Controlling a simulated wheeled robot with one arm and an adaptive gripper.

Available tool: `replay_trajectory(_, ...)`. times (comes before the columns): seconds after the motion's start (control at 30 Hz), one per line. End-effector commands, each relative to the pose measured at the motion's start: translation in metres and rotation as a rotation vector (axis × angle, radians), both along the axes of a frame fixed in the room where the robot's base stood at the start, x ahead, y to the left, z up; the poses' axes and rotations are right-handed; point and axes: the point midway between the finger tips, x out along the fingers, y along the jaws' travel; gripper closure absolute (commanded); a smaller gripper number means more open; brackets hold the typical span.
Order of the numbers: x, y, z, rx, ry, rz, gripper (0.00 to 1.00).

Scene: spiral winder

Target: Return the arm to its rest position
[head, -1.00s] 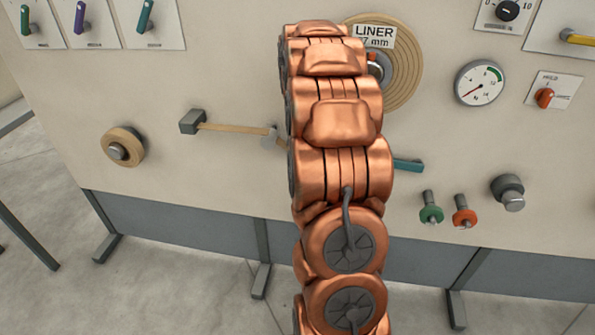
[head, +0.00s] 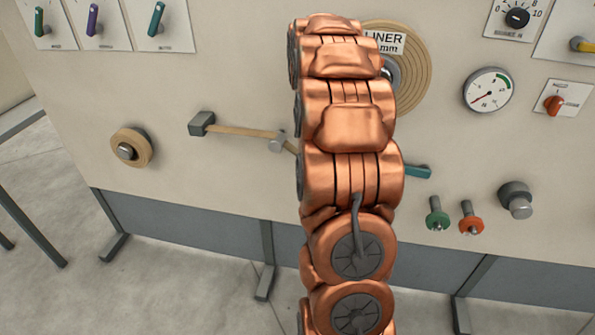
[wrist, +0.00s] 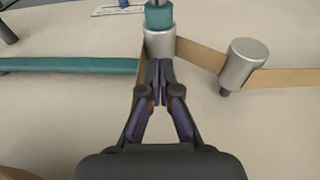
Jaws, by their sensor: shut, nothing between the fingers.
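My gripper (wrist: 160,68) shows in the wrist view with its dark fingers closed together and nothing between them. The fingertips are in front of a metal cylinder with a teal top (wrist: 159,40); whether they touch it I cannot tell. A brown strip (wrist: 200,56) runs right from there past a silver roller (wrist: 241,64). A teal bar (wrist: 70,65) lies to the left. In the head view my copper arm stands upright before the machine panel and hides the gripper.
The pale panel (head: 240,75) carries a liner reel (head: 415,75) partly behind my arm, a small brown roll (head: 130,147), a gauge (head: 488,90), green (head: 437,216) and orange (head: 471,220) knobs, and a grey knob (head: 516,198). Bare floor shows below left.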

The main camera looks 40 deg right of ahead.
Motion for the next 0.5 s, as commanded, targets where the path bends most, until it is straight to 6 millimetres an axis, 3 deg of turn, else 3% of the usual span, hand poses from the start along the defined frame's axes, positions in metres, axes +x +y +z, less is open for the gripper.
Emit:
replay_trajectory(0.33,0.000,0.004,0.002,0.002,0.001,0.006,1.00)
replay_trajectory(0.43,-0.001,0.019,0.008,0.007,0.008,0.032,1.00)
replay_trajectory(0.5,-0.004,0.039,0.017,0.012,0.014,0.069,1.00)
